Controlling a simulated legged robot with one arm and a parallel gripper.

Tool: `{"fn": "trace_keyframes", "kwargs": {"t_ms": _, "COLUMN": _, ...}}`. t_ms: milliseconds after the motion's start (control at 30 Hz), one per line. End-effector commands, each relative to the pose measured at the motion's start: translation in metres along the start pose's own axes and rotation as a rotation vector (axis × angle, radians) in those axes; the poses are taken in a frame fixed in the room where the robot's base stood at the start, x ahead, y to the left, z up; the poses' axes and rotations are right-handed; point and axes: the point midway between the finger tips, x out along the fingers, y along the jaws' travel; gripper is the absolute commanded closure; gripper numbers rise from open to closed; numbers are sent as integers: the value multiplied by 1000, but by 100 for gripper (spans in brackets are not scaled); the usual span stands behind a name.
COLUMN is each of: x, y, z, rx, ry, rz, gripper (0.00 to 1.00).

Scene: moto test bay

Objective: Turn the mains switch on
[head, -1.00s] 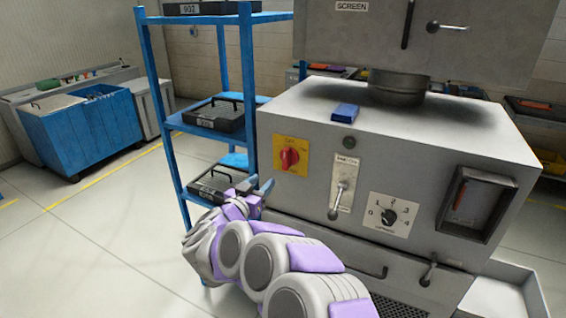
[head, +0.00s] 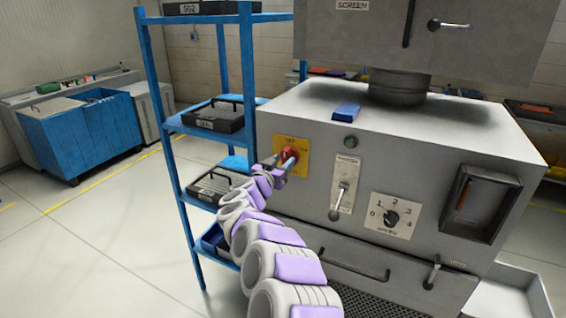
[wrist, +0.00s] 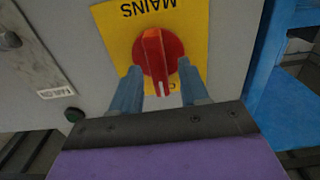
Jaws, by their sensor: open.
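The mains switch (head: 289,154) is a red rotary knob on a yellow plate (head: 304,171) at the left of the grey machine's front. My gripper (head: 279,166) is in front of it and partly hides it in the head view. In the wrist view, the red knob (wrist: 157,53) shows upside down with the word MAINS on its plate (wrist: 119,22). My gripper's two blue fingers (wrist: 160,85) are open, one on each side of the knob's lower part. I cannot tell whether they touch it.
A lever (head: 338,198) and a speed dial (head: 391,216) are to the right on the grey panel. A round button (head: 351,142) sits above the lever. A blue shelf rack (head: 165,110) with black cases stands close to the left. Floor on the left is clear.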

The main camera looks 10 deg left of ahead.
Motion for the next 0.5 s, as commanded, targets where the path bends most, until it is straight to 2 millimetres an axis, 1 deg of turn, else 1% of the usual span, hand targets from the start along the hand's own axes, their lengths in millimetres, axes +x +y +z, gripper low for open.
{"fn": "trace_keyframes", "kwargs": {"t_ms": 200, "x": 11, "y": 0, "z": -2, "rx": 4, "ry": 3, "rz": -1, "gripper": 55}}
{"fn": "trace_keyframes", "kwargs": {"t_ms": 500, "x": 13, "y": 0, "z": -2, "rx": 3, "ry": 3, "rz": -3, "gripper": 55}}
